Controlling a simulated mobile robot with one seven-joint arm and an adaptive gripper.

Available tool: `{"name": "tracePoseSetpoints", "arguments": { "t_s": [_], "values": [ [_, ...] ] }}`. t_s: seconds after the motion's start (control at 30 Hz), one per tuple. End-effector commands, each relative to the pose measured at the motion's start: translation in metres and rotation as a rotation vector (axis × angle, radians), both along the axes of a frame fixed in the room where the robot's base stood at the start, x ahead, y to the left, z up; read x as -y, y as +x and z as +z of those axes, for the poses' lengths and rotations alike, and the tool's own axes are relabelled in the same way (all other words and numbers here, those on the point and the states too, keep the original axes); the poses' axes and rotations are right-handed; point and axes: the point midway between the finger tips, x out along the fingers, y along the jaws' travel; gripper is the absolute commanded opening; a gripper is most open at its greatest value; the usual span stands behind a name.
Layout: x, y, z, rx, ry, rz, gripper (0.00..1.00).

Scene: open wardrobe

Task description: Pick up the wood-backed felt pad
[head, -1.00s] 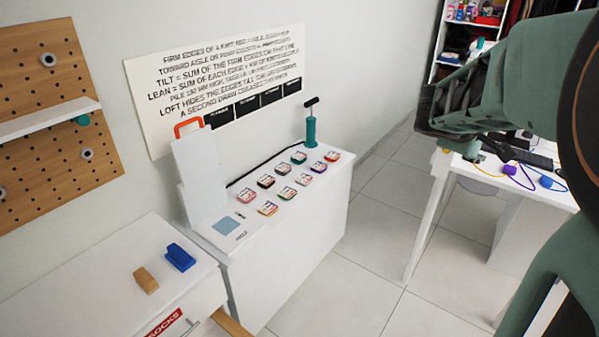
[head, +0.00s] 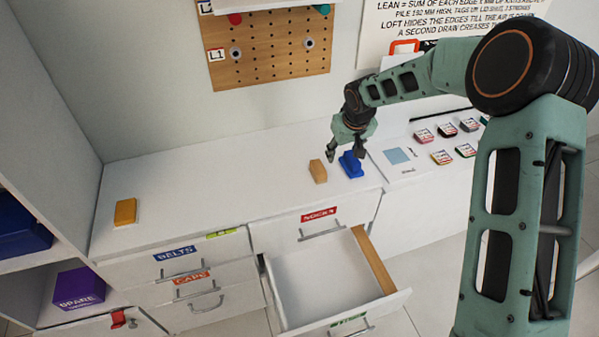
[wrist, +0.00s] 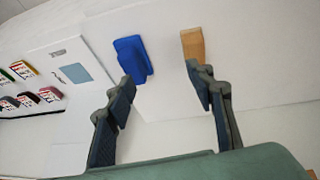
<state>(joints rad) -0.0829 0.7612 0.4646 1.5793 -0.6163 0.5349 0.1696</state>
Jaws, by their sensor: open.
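A tan wood-coloured block (head: 318,171), which looks like the wood-backed felt pad, lies on the white cabinet top; I cannot make out its felt. It also shows in the wrist view (wrist: 192,44). A blue block with a raised grip (head: 351,164) lies just to its right. My gripper (head: 345,150) is open and empty, pointing down close above these two blocks. In the wrist view (wrist: 161,75) one finger reaches near the blue block (wrist: 132,58) and the other overlaps the near end of the tan block. I cannot tell whether they touch.
An orange-yellow block (head: 125,211) lies at the left end of the cabinet top (head: 225,185), with clear surface between. An open, empty-looking drawer (head: 322,285) juts out below. Several small labelled tins (head: 424,135) stand to the right. A pegboard (head: 270,50) hangs behind.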

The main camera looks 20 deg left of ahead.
Motion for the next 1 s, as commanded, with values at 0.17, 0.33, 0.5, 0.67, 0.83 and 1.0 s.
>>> {"name": "tracePoseSetpoints", "arguments": {
  "t_s": [0.17, 0.33, 0.5, 0.67, 0.83, 1.0],
  "values": [
    [-0.031, -0.006, -0.010, -0.046, 0.087, -0.017, 0.49],
    [-0.039, -0.003, -0.029, -0.054, 0.096, -0.019, 0.49],
    [-0.044, 0.005, -0.050, -0.051, 0.095, -0.018, 0.49],
    [-0.047, 0.008, -0.060, -0.050, 0.095, -0.018, 0.49],
    [-0.049, 0.011, -0.070, -0.051, 0.094, -0.017, 0.49],
    [-0.054, 0.015, -0.090, -0.052, 0.094, -0.018, 0.49]
  ]
}}
